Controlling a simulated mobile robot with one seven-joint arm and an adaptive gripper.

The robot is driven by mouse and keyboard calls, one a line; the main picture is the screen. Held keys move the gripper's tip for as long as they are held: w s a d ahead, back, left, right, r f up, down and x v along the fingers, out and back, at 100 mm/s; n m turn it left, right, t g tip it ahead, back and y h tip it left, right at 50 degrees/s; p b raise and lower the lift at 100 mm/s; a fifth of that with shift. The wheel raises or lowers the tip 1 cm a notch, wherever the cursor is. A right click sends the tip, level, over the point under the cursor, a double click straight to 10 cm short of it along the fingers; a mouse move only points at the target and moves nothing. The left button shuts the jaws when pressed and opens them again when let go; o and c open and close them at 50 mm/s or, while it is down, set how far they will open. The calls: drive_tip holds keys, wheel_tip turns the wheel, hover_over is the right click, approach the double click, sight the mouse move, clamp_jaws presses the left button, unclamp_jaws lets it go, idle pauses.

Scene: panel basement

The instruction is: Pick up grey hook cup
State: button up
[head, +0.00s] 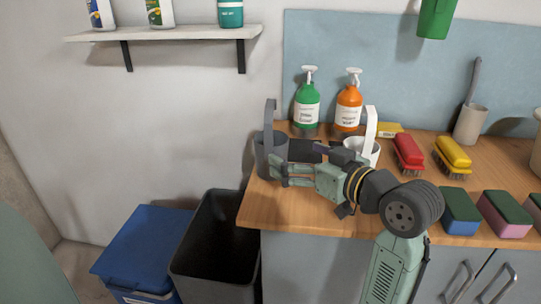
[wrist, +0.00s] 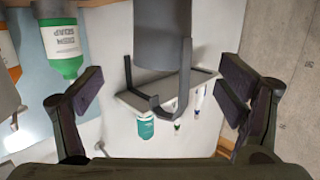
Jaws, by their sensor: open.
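The grey hook cup (head: 265,147) stands near the left end of the wooden counter, its tall looped handle rising above it. My gripper (head: 280,166) is at the cup's right side, with its fingers reaching toward it. In the wrist view the grey cup (wrist: 160,45) appears upside down, between and beyond the two spread fingers of my gripper (wrist: 162,92). The gripper is open, with visible gaps on both sides of the cup. I cannot tell how deep the cup sits between the fingers.
A white hook cup (head: 371,150) stands behind my arm. Green (head: 307,103) and orange (head: 348,106) pump bottles are at the back. Brushes (head: 409,152) and sponges (head: 459,211) lie to the right. A black bin (head: 214,243) and blue box (head: 143,245) stand below left.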

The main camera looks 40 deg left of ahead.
sight(283, 149)
drive_tip(key=x, duration=0.4)
drive_tip(key=shift+p, duration=0.35)
drive_tip(key=p+x, duration=0.1)
drive_tip(key=x, duration=0.4)
drive_tip(key=shift+s+a+f+p, duration=0.1)
drive_tip(key=shift+s+f+p, duration=0.1)
drive_tip(key=shift+p, duration=0.2)
drive_tip(key=shift+c, duration=0.3)
drive_tip(key=shift+r, duration=0.1)
drive_tip(key=c, duration=1.2)
